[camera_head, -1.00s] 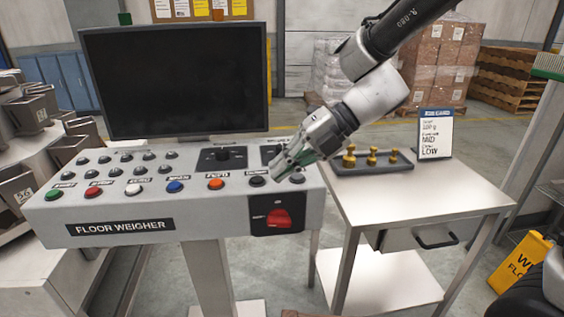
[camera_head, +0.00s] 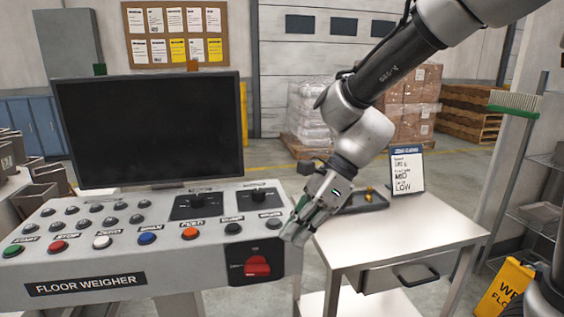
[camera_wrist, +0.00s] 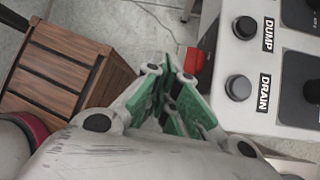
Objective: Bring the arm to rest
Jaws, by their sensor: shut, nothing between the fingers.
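My gripper (camera_head: 298,232) is in front of the right end of the floor weigher console (camera_head: 75,262) in the head view, close to its right edge. Its fingers are shut and empty. In the wrist view the green-padded fingers (camera_wrist: 178,95) point down toward the floor, beside the console's DUMP button (camera_wrist: 245,27) and DRAIN button (camera_wrist: 238,88). My arm reaches in from the upper right and partly hides the tray on the table.
A metal table (camera_head: 400,232) with a dark tray (camera_head: 366,203) and a job card (camera_head: 408,171) stands right of the console. A dark screen (camera_head: 150,130) rises behind the buttons. A red rotary switch (camera_head: 257,266) is on the console front. The wrist view shows a brown slatted box (camera_wrist: 62,65).

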